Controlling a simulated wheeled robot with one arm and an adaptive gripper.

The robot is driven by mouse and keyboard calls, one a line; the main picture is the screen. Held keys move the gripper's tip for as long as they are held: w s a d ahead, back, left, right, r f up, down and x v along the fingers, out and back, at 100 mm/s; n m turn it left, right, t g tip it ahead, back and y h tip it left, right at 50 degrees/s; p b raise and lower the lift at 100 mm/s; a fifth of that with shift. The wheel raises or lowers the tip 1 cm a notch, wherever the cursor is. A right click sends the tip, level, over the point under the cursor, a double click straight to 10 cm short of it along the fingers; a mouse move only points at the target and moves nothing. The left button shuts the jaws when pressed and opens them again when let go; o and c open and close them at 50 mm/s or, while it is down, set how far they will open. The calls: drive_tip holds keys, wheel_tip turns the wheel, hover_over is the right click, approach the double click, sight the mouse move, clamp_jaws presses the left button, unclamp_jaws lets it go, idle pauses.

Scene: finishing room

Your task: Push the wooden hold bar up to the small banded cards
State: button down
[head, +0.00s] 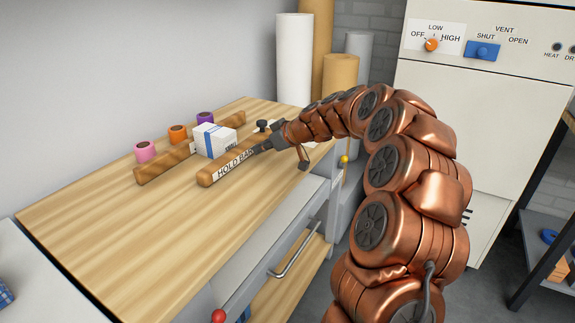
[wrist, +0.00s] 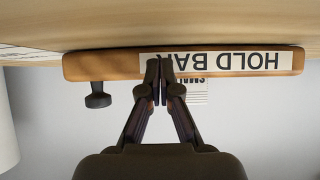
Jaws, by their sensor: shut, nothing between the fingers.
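The wooden hold bar (head: 230,167), with a white HOLD BAR label, lies on the wooden bench in the head view. It also spans the upper wrist view (wrist: 205,62), its label upside down. The small banded cards (head: 213,141) are a white block with a blue band, just behind the bar; a strip of their label shows past the bar in the wrist view (wrist: 196,91). I cannot tell whether bar and cards touch. My gripper (head: 258,149) is shut and empty at the bar's labelled face. Its closed tips (wrist: 160,82) overlap the bar; contact is unclear.
A wooden rail (head: 151,173) runs behind the cards. Pink (head: 145,152), orange (head: 178,133) and purple (head: 205,118) rolls stand behind it. A dark knob (head: 262,126) stands near the bar's far end. The bench's near left (head: 100,235) is clear.

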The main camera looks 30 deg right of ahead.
drive_tip(key=shift+b+v, duration=0.45)
drive_tip(key=shift+v, duration=2)
drive_tip(key=shift+f, duration=0.1)
